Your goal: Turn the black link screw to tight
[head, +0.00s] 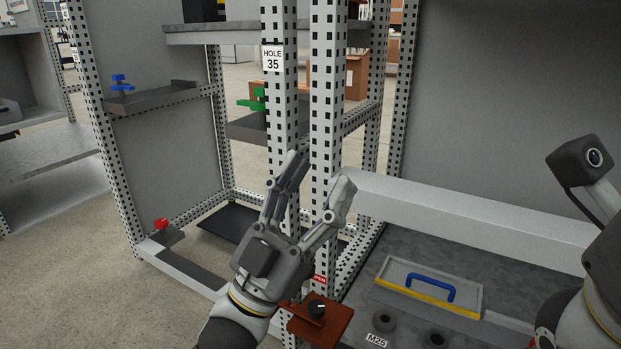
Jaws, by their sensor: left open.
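A black knob (316,309), which looks like the black link screw, stands on a reddish-brown plate (335,323) fixed low on the rack. A small red label (320,279) is just behind it; its text is too small to read surely. My left gripper (319,176) is open and empty, fingers pointing up in front of the perforated posts. Whether the knob is tight or loose cannot be told. Part of my right arm shows at the right edge; its gripper is out of view.
Perforated posts (328,110) with a HOLE 35 sign (272,59) stand close behind my left gripper. A grey panel with a blue handle (430,284) and an M25 label (378,340) lie at lower right. Blue (121,83), green (256,101) and red (161,225) fittings are on the left rack.

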